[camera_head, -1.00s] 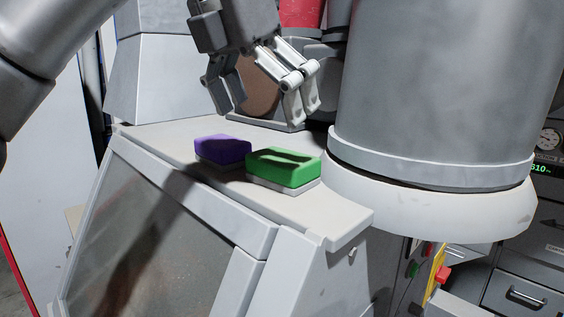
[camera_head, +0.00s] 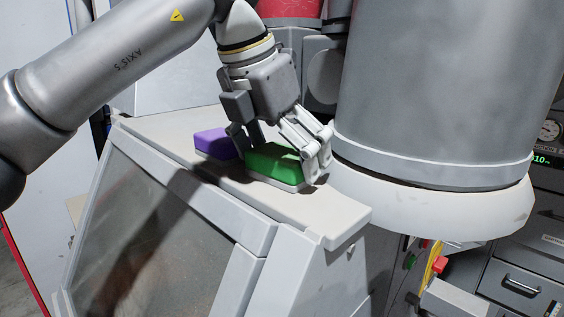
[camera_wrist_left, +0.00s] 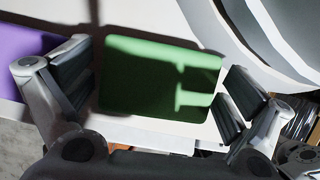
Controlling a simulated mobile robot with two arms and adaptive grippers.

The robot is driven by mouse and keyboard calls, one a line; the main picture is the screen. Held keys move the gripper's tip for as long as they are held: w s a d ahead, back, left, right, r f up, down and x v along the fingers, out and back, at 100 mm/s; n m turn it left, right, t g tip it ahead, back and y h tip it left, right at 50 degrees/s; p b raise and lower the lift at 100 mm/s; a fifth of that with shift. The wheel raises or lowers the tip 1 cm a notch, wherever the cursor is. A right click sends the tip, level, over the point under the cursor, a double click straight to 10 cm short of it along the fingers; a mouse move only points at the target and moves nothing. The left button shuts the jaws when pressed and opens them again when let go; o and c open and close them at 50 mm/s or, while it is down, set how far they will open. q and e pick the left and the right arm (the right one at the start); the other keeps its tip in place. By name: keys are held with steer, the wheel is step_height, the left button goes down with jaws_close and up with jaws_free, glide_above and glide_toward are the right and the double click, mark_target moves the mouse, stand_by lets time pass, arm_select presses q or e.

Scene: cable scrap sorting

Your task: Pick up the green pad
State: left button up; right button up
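The green pad (camera_head: 274,161) lies flat with its pale underside on the grey machine top, just right of the purple pad (camera_head: 213,143). My left gripper (camera_head: 282,160) is lowered over the green pad, one finger at each end. The purple pad (camera_wrist_left: 25,60) shows behind the left finger. My right gripper is not in view.
The pads rest on a light ledge (camera_head: 310,212) of the machine. A large grey cylinder (camera_head: 435,90) with a white base ring (camera_head: 430,200) stands close on the right. The ledge in front of the pads is clear.

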arm_select(q)
steer(key=c, duration=0.7)
steer(key=shift+c, duration=0.3)
steer(key=shift+r, duration=0.1)
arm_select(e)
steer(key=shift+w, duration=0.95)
arm_select(q)
steer(key=shift+r, duration=0.1)
steer(key=shift+r+b, duration=0.4)
steer(key=shift+r, duration=0.2)
steer(key=s+d+r+b, duration=0.3)
steer(key=s+r, duration=0.8)
steer(key=s, duration=0.2)
steer(key=shift+s+d+r, duration=0.25)
steer(key=shift+s+d, duration=0.05)
steer(key=shift+s, duration=0.05)
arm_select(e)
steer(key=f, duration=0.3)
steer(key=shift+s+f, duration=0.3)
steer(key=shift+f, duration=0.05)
